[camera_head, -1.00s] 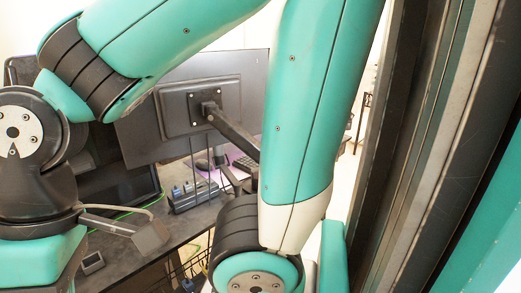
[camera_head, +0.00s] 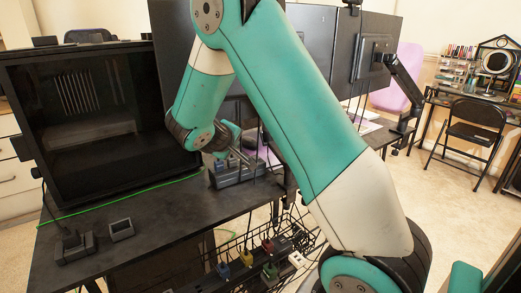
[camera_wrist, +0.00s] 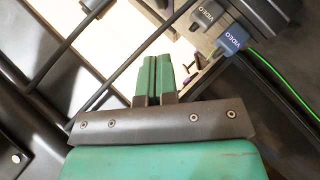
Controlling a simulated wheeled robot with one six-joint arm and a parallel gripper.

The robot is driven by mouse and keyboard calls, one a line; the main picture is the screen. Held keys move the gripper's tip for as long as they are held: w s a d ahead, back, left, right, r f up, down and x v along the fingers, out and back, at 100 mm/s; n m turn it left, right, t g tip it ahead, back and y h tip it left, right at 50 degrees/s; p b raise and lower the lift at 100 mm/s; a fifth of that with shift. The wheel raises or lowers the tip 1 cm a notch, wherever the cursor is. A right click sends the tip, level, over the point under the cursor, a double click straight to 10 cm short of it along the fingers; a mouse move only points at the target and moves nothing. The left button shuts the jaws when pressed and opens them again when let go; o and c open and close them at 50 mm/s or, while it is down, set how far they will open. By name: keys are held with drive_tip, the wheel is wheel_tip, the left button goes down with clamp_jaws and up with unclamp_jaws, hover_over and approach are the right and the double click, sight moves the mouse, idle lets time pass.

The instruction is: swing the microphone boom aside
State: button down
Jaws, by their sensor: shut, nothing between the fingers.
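My gripper (camera_wrist: 153,76) shows in the wrist view with its two teal fingers shut together and nothing between them. In the head view my arm reaches over the desk to a grey connector block (camera_head: 236,172), and the fingertips are hard to make out there. In the wrist view two thin dark rods (camera_wrist: 118,72) run diagonally left of the fingers, apart from them in the picture. I cannot tell whether either is the microphone boom. No microphone can be clearly identified, and my arm hides part of the desk behind it.
Dark monitors (camera_head: 320,50) stand behind my arm, one on a jointed black arm (camera_head: 404,82). A black box with a glass front (camera_head: 90,100) fills the left. Plugs marked VIDEO (camera_wrist: 231,40) and a green cable (camera_wrist: 286,88) are right of my fingers. A folding chair (camera_head: 468,125) stands far right.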

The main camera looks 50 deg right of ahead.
drive_tip(key=d+f+n+h+b, duration=0.1)
drive_tip(key=d, duration=0.1)
drive_tip(key=w+d+f+n+h+b, duration=0.1)
drive_tip(key=d+f+h, duration=0.1)
drive_tip(key=d, duration=0.1)
drive_tip(key=d+f+t+h+b, duration=0.1)
drive_tip(key=d+h, duration=0.1)
drive_tip(key=d, duration=0.1)
drive_tip(key=shift+w+d+f+n, duration=0.15)
drive_tip(key=shift+w+n, duration=0.05)
drive_tip(key=shift+n, duration=0.2)
drive_tip(key=shift+w+d+n+h, duration=0.1)
drive_tip(key=shift+d+n+h, duration=0.3)
drive_tip(key=shift+d+h, duration=0.15)
drive_tip(key=x, duration=0.9)
drive_tip(key=shift+w+d+r+p, duration=0.2)
drive_tip(key=shift+w+d+p, duration=0.05)
drive_tip(key=shift+p, duration=0.15)
